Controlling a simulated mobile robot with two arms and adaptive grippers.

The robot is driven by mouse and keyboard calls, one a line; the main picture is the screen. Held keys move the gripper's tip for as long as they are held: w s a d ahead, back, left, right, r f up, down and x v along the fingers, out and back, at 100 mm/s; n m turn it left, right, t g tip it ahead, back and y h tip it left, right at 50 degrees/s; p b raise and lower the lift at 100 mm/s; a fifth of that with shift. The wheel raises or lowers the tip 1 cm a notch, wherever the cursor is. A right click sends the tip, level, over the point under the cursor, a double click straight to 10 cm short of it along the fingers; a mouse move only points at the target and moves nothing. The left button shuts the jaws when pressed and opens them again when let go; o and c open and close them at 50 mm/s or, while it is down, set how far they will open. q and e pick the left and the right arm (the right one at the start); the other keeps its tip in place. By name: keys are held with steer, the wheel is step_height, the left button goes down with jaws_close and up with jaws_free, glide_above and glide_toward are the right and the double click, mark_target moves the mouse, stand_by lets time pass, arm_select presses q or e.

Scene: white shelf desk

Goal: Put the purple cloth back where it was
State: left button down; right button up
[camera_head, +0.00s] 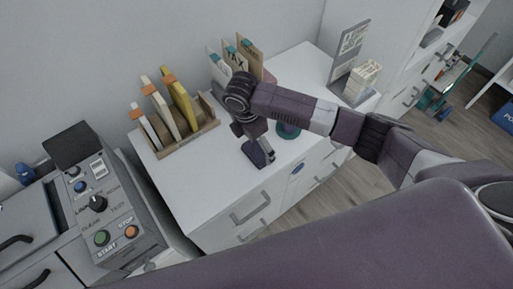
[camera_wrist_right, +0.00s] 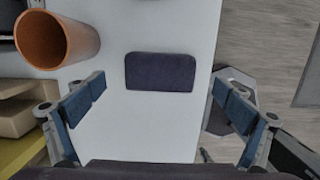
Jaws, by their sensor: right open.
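The purple cloth (camera_wrist_right: 160,72) shows in the right wrist view as a small dark purple rectangle with rounded corners. It lies flat on the white desk top, near its edge. My right gripper (camera_wrist_right: 160,115) is open, its two blue-padded fingers spread wide on either side, with the cloth centred ahead of the gap and nothing held. In the head view my right gripper (camera_head: 258,152) points down over the front part of the desk top (camera_head: 190,180). There I cannot clearly tell the cloth from the gripper. My left gripper is not in view.
An orange cup (camera_wrist_right: 57,38) stands left of the cloth in the wrist view. A wooden organizer (camera_head: 180,138) with several upright folders stands at the back left. A grey control panel (camera_head: 105,215) is at the left. A sign (camera_head: 350,50) stands at the right.

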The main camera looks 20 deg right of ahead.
mark_target(252, 153)
step_height(252, 153, up, 9)
steer(key=a, duration=0.1)
steer(key=shift+s+a+b, duration=0.15)
steer(key=shift+s+b, duration=0.1)
steer(key=shift+b, duration=0.2)
